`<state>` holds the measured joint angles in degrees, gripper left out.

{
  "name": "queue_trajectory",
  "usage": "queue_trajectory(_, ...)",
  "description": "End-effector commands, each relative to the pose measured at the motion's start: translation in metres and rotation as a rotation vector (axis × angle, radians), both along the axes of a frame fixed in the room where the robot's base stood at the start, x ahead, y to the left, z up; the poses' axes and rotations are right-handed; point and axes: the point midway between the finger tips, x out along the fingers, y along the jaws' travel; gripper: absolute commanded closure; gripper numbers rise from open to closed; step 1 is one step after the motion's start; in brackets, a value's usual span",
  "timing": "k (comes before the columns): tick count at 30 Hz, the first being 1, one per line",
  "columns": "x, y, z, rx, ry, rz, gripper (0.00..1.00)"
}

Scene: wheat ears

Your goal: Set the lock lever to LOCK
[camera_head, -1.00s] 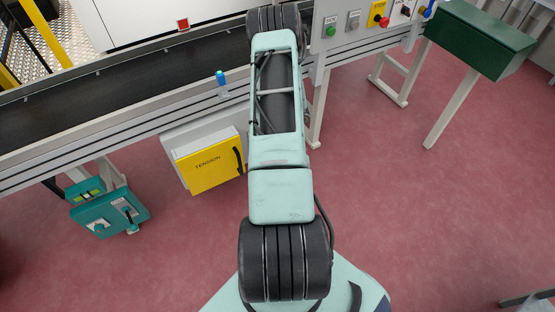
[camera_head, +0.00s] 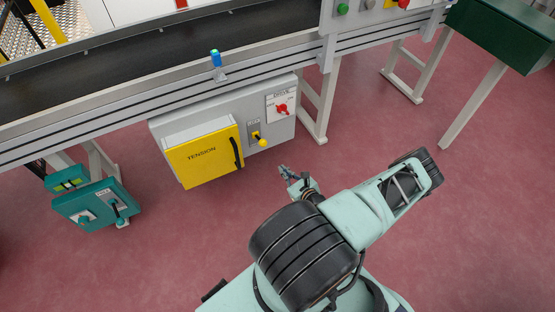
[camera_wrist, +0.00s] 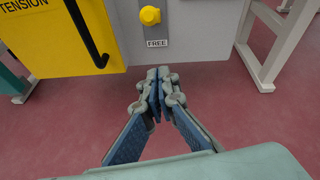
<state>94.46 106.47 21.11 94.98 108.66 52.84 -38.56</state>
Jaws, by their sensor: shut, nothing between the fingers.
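The lock lever (camera_head: 257,136) is on the grey panel below the conveyor, just right of the yellow TENSION door. Its yellow ball knob (camera_head: 262,143) is at the lower end of its plate. In the wrist view the knob (camera_wrist: 150,15) is just above a FREE label (camera_wrist: 157,43); the upper end of the plate is outside that view. My gripper (camera_head: 283,170) is in front of and below the panel, apart from the lever. In the wrist view my gripper (camera_wrist: 158,78) is shut and empty, its fingertips together below the FREE label.
The yellow TENSION door (camera_head: 203,155) with a black handle is left of the lever. A red rotary switch (camera_head: 282,108) is up and right of it. A conveyor leg (camera_head: 318,105) stands right of the panel. Teal boxes (camera_head: 95,205) stand at left. The floor before the panel is clear.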

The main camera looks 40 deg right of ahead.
Motion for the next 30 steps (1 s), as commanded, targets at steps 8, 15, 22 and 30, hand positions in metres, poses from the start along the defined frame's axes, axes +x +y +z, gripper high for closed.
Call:
queue_trajectory(8,0.045,-0.007,-0.021,0.0,0.0,0.004,1.0)
queue_trajectory(15,0.091,-0.016,-0.039,0.0,0.001,0.004,1.0)
queue_trajectory(22,0.107,-0.014,-0.007,0.001,0.001,0.005,1.0)
queue_trajectory(30,0.111,-0.014,-0.001,0.0,0.002,0.005,1.0)
